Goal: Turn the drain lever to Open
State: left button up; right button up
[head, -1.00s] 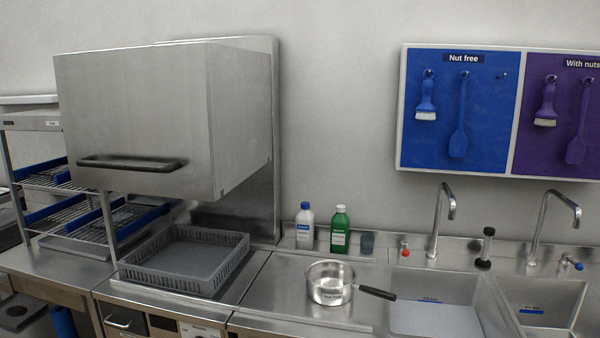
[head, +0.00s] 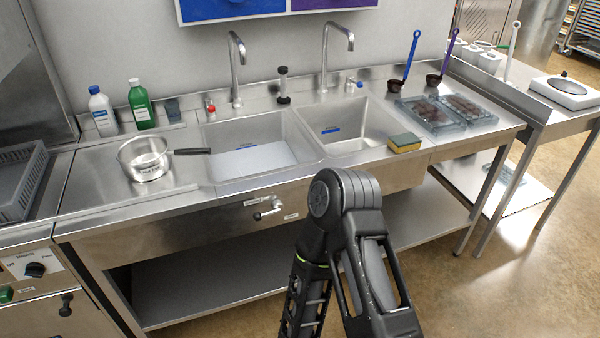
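A metal lever (head: 267,211) sticks out from the front panel below the left sink (head: 262,172). It has small labels above it and to its right, too small to read. Its handle seems to lie roughly sideways, angled a little down to the left. Neither gripper is in view. A dark link of one of my arms (head: 345,200) rises in front of the counter, to the right of the lever, and does not cover it.
A pot (head: 145,158) stands on the counter, its handle pointing at the left sink. A sponge (head: 404,143) lies near the front edge right of the sinks. A dial (head: 36,270) and a dark handle (head: 67,304) are on the unit at lower left. A shelf (head: 215,283) runs below the sinks.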

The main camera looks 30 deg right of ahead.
aim_at(276, 205)
jog(key=k+z, duration=0.15)
jog(key=z, duration=0.7)
